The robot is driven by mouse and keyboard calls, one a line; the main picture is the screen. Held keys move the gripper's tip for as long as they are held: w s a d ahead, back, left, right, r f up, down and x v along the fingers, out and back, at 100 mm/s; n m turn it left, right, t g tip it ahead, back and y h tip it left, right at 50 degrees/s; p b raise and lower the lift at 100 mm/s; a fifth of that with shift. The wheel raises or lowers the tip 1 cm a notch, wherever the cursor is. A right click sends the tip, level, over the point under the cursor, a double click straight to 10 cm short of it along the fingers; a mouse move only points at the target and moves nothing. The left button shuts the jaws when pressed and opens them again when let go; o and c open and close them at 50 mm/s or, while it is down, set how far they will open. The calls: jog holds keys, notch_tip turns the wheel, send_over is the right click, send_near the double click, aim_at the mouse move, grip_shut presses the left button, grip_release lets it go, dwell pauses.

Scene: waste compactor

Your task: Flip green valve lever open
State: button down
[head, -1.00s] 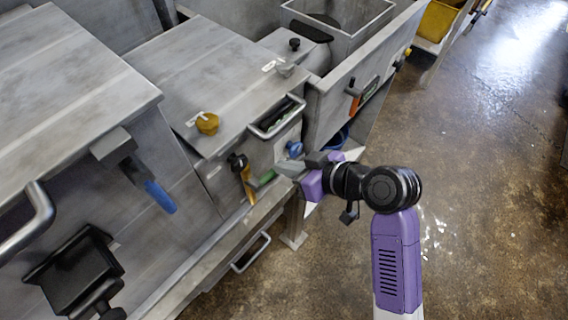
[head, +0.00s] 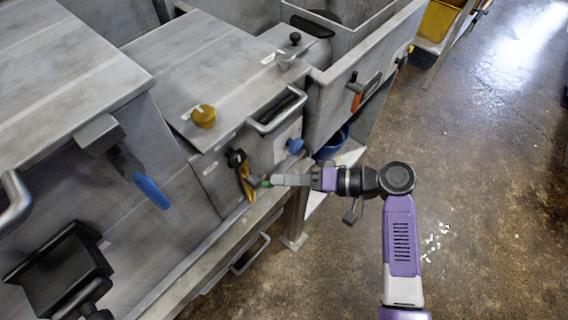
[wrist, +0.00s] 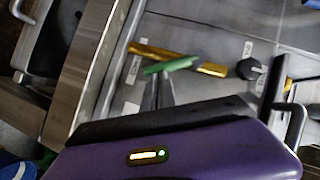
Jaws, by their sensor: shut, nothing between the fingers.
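The green valve lever (head: 264,183) shows as a small green tip on the front of the metal machine, mostly hidden behind my gripper in the head view. In the wrist view the green lever (wrist: 170,65) is a bar lying nearly sideways, in front of a yellow lever (wrist: 210,69). My gripper (head: 274,180) is shut and empty, with its fingertips right at the green lever. In the wrist view the fingers (wrist: 157,92) end just under the green bar. I cannot tell whether they touch it.
A yellow lever (head: 246,183) hangs by a black knob beside the green one. A blue-handled lever (head: 151,191) is at the left.

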jog(key=shift+s+a+f+m+g+y+b, duration=0.15)
jog(key=shift+s+a+f+m+y+b, duration=0.25)
jog(key=shift+m+y, duration=0.3)
jog(key=shift+s+a+f+m+g+y+b, duration=0.1)
jog(key=shift+s+a+f+m+y+b, duration=0.25)
jog(key=shift+m, duration=0.5)
jog(key=shift+s+a+f+m+g+y+b, duration=0.2)
jog(key=shift+s+f+m+y+b, duration=0.25)
jog(key=shift+f+m+y, duration=0.25)
jog(key=shift+r, duration=0.15)
jog(key=shift+w, duration=0.1)
